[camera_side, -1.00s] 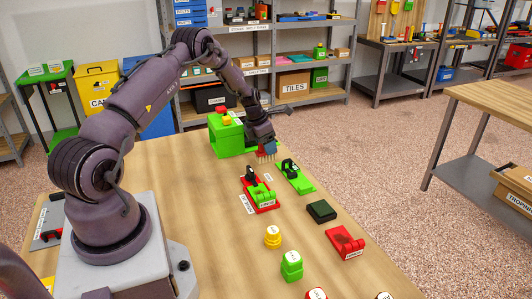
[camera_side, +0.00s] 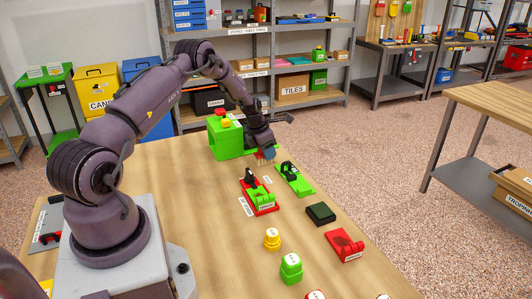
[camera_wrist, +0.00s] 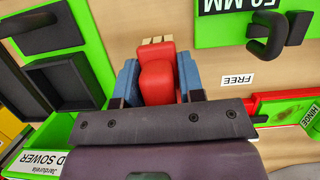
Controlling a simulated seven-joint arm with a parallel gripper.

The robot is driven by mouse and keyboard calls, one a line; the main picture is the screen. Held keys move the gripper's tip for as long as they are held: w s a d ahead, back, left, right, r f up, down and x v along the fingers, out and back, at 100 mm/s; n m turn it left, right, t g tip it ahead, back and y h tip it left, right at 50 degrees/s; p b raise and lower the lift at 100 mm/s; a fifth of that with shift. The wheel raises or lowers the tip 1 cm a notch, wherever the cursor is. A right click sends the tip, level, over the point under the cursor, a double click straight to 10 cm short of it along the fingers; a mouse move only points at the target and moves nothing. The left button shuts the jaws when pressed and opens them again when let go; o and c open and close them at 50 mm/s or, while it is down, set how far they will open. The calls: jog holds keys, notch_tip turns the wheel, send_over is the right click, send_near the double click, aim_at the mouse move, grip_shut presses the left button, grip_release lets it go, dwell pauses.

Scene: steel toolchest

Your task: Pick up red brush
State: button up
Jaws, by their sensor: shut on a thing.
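My gripper (camera_wrist: 157,80) is shut on the red brush (camera_wrist: 157,68), with a blue finger on each side of its red body. The brush's pale bristles (camera_wrist: 156,40) point away from the wrist, toward the wooden table. In the side view, my gripper (camera_side: 265,154) is low over the table, just right of the green box, and mostly hides the brush. The bristles show beneath it, close to the tabletop. I cannot tell whether they touch it.
The green box (camera_side: 229,141) with red and yellow parts on top stands close beside my gripper. A green fixture (camera_side: 297,182) and a red-green hinge (camera_side: 262,204) lie nearer the viewer. A dark block (camera_side: 321,213) and red plate (camera_side: 345,244) lie farther right.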

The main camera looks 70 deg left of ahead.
jog(key=shift+r, duration=0.7)
jog(key=s+d+r, duration=0.8)
jog(key=s+r, duration=0.3)
jog(key=shift+d+r, duration=0.3)
jog(key=shift+d, duration=0.1)
